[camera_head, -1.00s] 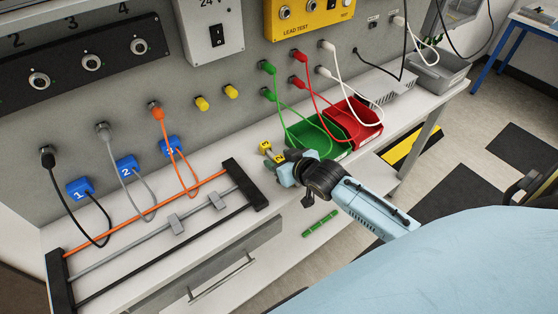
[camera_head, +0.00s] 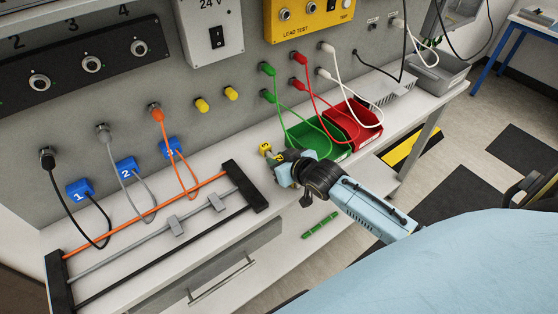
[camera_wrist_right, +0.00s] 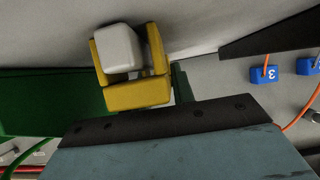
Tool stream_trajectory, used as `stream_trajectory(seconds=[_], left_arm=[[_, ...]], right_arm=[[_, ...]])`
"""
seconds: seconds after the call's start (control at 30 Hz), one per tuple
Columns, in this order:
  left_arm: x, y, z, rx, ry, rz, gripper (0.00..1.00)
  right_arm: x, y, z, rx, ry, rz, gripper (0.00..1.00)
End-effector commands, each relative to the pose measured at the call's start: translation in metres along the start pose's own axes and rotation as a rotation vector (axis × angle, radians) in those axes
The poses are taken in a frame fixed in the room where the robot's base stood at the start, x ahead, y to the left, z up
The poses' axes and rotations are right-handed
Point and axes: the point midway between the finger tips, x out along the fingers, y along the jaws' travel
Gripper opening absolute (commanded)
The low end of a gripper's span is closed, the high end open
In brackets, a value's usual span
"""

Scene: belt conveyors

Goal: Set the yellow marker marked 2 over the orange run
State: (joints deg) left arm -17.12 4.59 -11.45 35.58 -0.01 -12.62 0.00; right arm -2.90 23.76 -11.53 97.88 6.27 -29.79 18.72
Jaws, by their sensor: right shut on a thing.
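The yellow marker (camera_head: 265,149) is a small block with dark markings, held above the bench just left of the green bin. My right gripper (camera_head: 276,157) is shut on it. In the right wrist view the yellow marker (camera_wrist_right: 138,92) looks like an open-sided clip with a pale grey block inside it; I cannot read its number there. The orange run (camera_head: 150,216) is the orange line along the back of the black-ended rack, left of my right gripper and apart from the marker. My left gripper is not in view.
Grey (camera_head: 115,258) and black (camera_head: 160,258) runs lie in front of the orange one; the grey has two grey clips. Blue tags 1 (camera_head: 79,190), 2 (camera_head: 126,168) and 3 (camera_head: 170,149) hang behind. Green (camera_head: 316,138) and red (camera_head: 354,122) bins stand right.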

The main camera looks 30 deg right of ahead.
Motion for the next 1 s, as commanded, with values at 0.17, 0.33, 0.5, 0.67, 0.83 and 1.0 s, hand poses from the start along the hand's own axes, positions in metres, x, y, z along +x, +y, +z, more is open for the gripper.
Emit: stream_trajectory(seconds=[0.17,0.33,0.5,0.67,0.83,1.0], left_arm=[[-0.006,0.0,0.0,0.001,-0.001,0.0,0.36],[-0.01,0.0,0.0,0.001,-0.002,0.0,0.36],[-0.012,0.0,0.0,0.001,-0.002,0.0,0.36],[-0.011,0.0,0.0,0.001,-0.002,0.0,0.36],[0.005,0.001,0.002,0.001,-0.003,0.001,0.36],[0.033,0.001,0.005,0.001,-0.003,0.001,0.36]], right_arm=[[-0.015,0.0,-0.03,-0.002,0.006,0.0,0.04],[-0.032,0.0,-0.06,-0.002,0.005,0.0,0.04],[-0.043,0.001,-0.079,-0.001,0.003,0.0,0.04],[-0.046,0.0,-0.085,-0.001,0.001,0.0,0.04],[-0.051,-0.026,-0.078,-0.007,-0.001,-0.005,0.04],[-0.071,-0.067,-0.073,-0.005,-0.002,0.012,0.04]])
